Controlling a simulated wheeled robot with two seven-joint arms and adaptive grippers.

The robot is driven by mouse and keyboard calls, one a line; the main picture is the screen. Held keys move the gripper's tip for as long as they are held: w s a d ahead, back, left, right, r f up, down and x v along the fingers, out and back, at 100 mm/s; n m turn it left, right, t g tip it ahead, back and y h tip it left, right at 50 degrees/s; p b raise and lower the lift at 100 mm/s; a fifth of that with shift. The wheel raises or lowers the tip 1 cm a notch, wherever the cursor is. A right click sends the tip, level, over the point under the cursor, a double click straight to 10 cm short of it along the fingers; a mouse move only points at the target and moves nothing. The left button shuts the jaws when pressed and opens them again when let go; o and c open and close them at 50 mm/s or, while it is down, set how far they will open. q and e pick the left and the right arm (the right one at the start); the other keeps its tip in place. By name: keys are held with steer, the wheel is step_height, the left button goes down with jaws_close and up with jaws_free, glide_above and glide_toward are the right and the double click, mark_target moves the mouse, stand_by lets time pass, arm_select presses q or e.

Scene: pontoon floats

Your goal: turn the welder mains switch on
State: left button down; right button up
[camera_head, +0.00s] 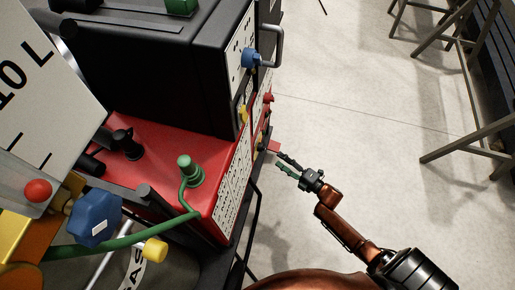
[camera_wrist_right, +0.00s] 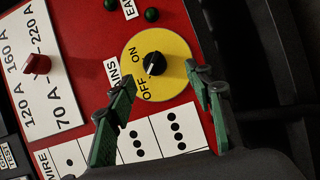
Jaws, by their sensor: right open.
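The mains switch (camera_wrist_right: 154,64) is a black round knob on a yellow disc (camera_wrist_right: 178,80) in the right wrist view. The disc is marked ON and OFF, and a pale mark on the knob appears to face the OFF side. It sits on the red front panel of the welder (camera_wrist_right: 80,75); the red welder housing (camera_head: 150,150) also shows in the head view. My right gripper (camera_head: 277,158) is open in front of that panel. In the right wrist view its green fingers (camera_wrist_right: 160,92) stand apart, either side of the disc's lower part. My left gripper is out of view.
A red knob (camera_wrist_right: 36,64) and small dark green sockets (camera_wrist_right: 151,15) are near the switch. A black unit (camera_head: 160,60) with a metal handle (camera_head: 277,45) stands above the red housing. The floor (camera_head: 350,110) to the right is clear up to metal trestles (camera_head: 470,150).

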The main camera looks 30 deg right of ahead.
mark_target(262, 147)
arm_select(q)
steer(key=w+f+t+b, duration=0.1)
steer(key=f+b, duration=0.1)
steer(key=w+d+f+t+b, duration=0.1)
steer(key=b, duration=0.1)
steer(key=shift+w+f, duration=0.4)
arm_select(e)
steer(key=shift+n+y, duration=0.4)
steer(key=shift+n, duration=0.3)
steer(key=x, duration=0.6)
steer(key=r+x, duration=0.1)
steer(key=x, duration=0.2)
steer(key=shift+w+a, duration=0.1)
steer(key=shift+a, duration=0.15)
steer(key=c, duration=1.2)
